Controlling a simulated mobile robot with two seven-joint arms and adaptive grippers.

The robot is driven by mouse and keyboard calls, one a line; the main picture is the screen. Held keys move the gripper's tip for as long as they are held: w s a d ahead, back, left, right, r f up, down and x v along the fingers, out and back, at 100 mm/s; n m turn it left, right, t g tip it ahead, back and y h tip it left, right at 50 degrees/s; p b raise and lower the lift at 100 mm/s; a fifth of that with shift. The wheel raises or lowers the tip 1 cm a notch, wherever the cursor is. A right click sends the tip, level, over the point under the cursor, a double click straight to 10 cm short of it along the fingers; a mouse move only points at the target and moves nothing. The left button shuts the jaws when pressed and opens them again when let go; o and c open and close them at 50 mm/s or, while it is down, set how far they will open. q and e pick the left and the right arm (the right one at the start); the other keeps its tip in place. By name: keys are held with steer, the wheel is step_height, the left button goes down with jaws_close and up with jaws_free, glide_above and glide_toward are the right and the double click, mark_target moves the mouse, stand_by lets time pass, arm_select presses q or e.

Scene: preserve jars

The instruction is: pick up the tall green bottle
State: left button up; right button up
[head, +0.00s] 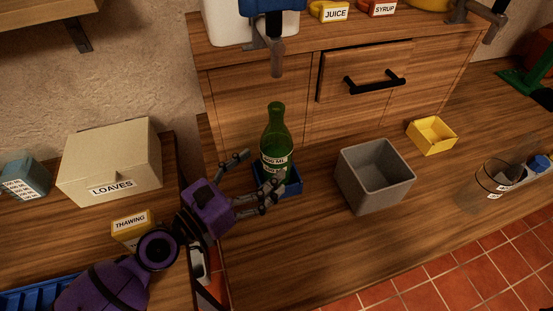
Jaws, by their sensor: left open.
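The tall green bottle (275,133) stands upright in the head view, left of centre, with a pale label around its body. It stands in or on a small blue tray (291,188), whose far side is hidden behind it. My left gripper (256,172) reaches in from the lower left and is open. One finger is at the bottle's left and the other passes in front of its lower right side. I cannot tell whether either finger touches the glass. My right gripper is not in view.
A grey open bin (374,178) stands right of the bottle, with a yellow box (432,135) beyond. A clear container (490,182) is at far right. The LOAVES box (110,165) and THAWING box (131,226) are left. A dispenser tap (276,55) overhangs behind the bottle.

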mark_target(276, 160)
arm_select(q)
steer(key=p+x, duration=0.1)
steer(key=x, duration=0.3)
steer(key=shift+s+d+r, duration=0.1)
steer(key=shift+s+d, duration=0.05)
steer(key=shift+s, duration=0.05)
steer(key=shift+w+d+f, duration=0.25)
steer(key=shift+w+d, duration=0.05)
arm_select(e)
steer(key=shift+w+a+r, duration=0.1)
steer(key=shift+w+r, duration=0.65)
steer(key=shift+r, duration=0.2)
arm_select(q)
steer(key=c, duration=0.8)
jaws_close()
steer(key=shift+r, duration=0.15)
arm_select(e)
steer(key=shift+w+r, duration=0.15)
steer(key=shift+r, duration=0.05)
